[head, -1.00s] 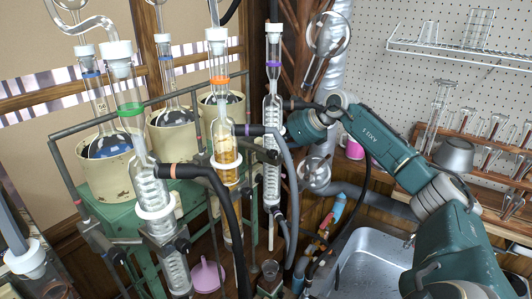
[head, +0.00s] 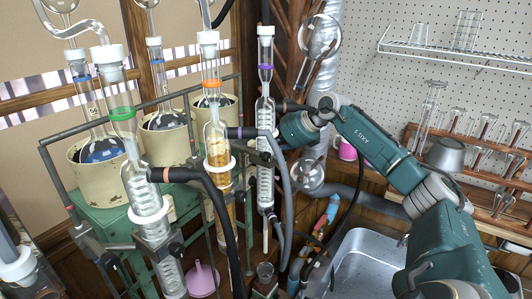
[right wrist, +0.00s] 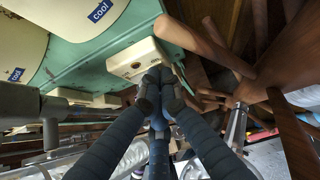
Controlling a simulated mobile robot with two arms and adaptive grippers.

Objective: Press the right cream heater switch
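Three cream heaters stand on the green bench: left (head: 92,178), middle (head: 163,148) and right (head: 228,112) in the head view. In the right wrist view, two cream heaters with blue "cool" labels show at upper left (right wrist: 22,42). A small cream switch box (right wrist: 150,50) is fixed to the green bench edge there, with a pale plate low on its front. My right gripper (right wrist: 158,78) has its dark fingertips together at the box's lower front; whether they touch it cannot be told. In the head view the glassware partly hides this gripper. My left gripper is not in view.
Glass condensers (head: 146,202) with hoses stand before the heaters, close to my right arm. A metal sink (head: 365,262) lies at lower right. In the right wrist view, brown wooden legs (right wrist: 215,45) stand just right of the fingers.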

